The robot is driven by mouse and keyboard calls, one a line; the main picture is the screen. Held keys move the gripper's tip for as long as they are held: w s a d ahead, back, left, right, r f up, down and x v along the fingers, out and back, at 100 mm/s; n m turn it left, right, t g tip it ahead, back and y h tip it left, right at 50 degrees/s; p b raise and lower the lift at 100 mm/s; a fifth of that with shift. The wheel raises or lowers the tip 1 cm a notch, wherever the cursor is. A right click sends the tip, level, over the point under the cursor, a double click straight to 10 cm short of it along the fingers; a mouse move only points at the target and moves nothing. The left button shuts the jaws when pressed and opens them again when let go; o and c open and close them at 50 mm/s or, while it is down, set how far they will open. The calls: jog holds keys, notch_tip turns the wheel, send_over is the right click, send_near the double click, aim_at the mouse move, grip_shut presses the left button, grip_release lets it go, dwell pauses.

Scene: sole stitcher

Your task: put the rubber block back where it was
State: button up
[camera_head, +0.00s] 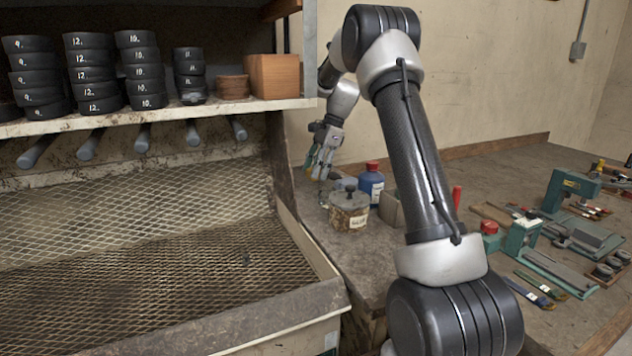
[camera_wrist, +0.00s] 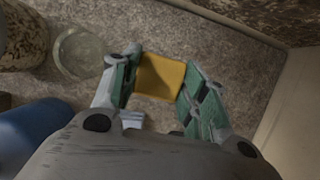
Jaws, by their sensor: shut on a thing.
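The rubber block (camera_wrist: 160,76) is a yellow-orange block in the wrist view, held between the two green-padded fingers of my gripper (camera_wrist: 158,88). In the head view my gripper (camera_head: 321,166) is at the back of the workbench, near the wall and the shelf unit's side panel. Its fingers point down. The block is too small there to make out clearly. The gripper is above the grey bench top in the wrist view; I cannot tell whether the block touches the surface.
A mesh tray (camera_head: 150,240) lies left. Green clamps and tools (camera_head: 523,240) occupy the bench's right. Bare bench shows beside the block.

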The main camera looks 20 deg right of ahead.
aim_at(316, 180)
jog(key=shift+f, duration=2.1)
jog(key=o, duration=1.1)
jog(key=shift+f, duration=0.1)
jog(key=v, duration=1.2)
